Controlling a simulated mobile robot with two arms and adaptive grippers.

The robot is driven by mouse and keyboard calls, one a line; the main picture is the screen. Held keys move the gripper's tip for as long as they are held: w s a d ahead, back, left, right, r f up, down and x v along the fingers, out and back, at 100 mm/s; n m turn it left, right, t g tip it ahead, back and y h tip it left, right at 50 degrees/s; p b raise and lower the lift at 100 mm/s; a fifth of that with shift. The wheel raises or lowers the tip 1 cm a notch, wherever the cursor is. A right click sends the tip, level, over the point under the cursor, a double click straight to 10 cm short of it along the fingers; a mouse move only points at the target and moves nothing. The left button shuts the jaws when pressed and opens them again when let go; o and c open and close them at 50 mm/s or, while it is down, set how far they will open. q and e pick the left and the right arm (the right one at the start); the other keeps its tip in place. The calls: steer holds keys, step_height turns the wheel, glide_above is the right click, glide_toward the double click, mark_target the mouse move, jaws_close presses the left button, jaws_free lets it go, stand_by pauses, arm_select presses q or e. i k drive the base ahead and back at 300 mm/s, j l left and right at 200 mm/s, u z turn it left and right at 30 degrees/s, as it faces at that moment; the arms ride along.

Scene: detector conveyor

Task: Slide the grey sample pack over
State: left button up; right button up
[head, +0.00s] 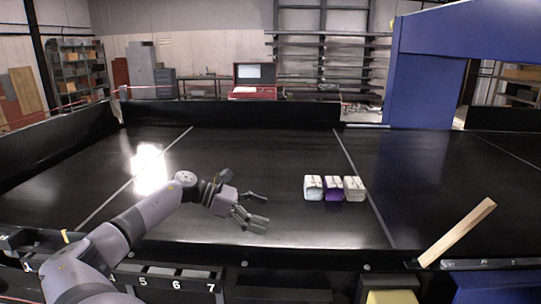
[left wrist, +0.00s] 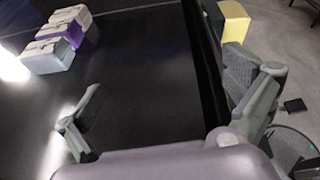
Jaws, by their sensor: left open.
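Three small packs stand side by side on the black conveyor in the head view. The left pack (head: 313,189) is pale bluish, the middle pack (head: 333,190) is purple with a white top, and the right pack (head: 354,190) is greyish white. In the left wrist view they form a row at the upper left: a pale pack (left wrist: 70,16), the purple pack (left wrist: 66,34) and a pale grey-blue pack (left wrist: 47,56). My left gripper (head: 258,209) is open and empty, left of the row and apart from it. Its spread fingers also show in the left wrist view (left wrist: 167,112). My right gripper is out of view.
The black conveyor (head: 270,160) is clear around the packs. A wooden bar (head: 457,232) leans over the front edge at the right. A yellow block (head: 392,297) stands below that edge. A blue housing (head: 425,85) spans the belt at the right. A low black wall (head: 235,113) runs behind.

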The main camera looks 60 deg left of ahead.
mark_target(313, 187)
steer(key=i+j, duration=0.2)
steer(key=j, duration=0.15)
steer(key=i+j, duration=0.15)
steer(key=j, duration=0.2)
steer(key=i+j, duration=0.2)
steer(key=j, duration=0.2)
